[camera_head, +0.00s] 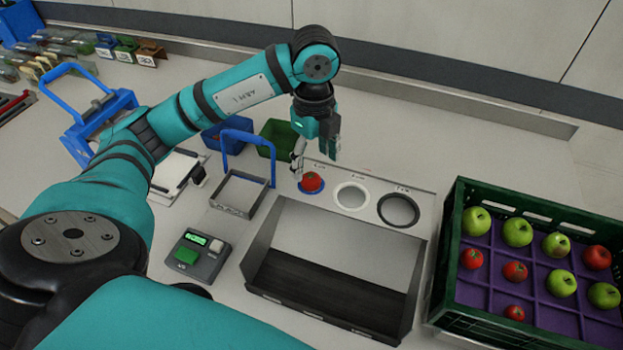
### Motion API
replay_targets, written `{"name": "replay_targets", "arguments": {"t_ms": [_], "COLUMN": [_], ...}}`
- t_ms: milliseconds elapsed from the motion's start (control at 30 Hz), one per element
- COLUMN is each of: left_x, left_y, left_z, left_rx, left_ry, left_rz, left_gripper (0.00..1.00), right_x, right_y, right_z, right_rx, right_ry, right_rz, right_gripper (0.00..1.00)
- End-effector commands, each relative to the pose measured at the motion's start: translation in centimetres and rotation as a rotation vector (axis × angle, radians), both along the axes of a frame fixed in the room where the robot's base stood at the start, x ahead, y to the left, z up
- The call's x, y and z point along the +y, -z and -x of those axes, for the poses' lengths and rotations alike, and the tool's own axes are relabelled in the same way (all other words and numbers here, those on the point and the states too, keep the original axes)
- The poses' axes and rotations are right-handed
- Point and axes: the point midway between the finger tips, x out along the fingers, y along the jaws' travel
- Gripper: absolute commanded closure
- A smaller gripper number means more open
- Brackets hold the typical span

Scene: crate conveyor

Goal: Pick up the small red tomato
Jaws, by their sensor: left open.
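A red tomato (312,182) sits on the blue ring (303,189) at the left end of a plate with three rings. My left gripper (316,162) is open and points down just above and behind this tomato, with nothing visible between its fingers. More small red tomatoes lie in the green crate (446,318) at the right: one near its left side (471,259), one beside it (515,271), and a smaller-looking one nearer the front (514,312). My right gripper is not in view.
The crate also holds several green apples (517,232) and a red apple (597,257) on a purple divider. An open dark tray (335,290) lies in front of the rings.

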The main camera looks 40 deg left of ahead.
Motion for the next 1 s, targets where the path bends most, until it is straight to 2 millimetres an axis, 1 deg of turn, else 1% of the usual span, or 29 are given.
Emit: {"name": "replay_targets", "arguments": {"t_ms": [33, 100, 267, 400, 533, 633, 833, 867, 1000], "left_x": [0.1, 0.1, 0.4, 1.2, 1.1, 1.1, 1.1, 1.1, 1.1], "left_y": [0.3, 0.8, 1.8, 3.8, 5.6, 6.2, 6.3, 6.3, 6.3], "left_z": [0.0, 0.0, -0.2, -0.6, -0.7, -0.7, -0.7, -0.7, -0.7], "left_rx": [0.001, 0.0, 0.003, 0.005, 0.002, -0.001, -0.002, -0.002, -0.002], "left_ry": [-0.002, -0.002, -0.003, -0.004, -0.001, -0.001, 0.0, 0.0, 0.0], "left_rz": [-0.001, -0.001, -0.002, -0.002, -0.001, -0.001, -0.001, -0.001, -0.001], "left_gripper": [0.31, 0.31, 0.31, 0.31, 0.31, 0.31, 0.31, 0.33, 0.52], "right_x": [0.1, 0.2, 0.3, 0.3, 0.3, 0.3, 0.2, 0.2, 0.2], "right_y": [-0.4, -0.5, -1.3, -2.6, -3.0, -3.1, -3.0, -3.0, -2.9], "right_z": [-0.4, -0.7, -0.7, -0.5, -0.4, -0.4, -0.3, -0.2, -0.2], "right_rx": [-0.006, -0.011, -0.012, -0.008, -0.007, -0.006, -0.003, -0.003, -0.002], "right_ry": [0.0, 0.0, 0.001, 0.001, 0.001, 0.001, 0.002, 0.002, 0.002], "right_rz": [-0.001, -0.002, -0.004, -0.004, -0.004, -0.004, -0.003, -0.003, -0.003], "right_gripper": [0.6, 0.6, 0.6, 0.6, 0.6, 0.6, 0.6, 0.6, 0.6]}}
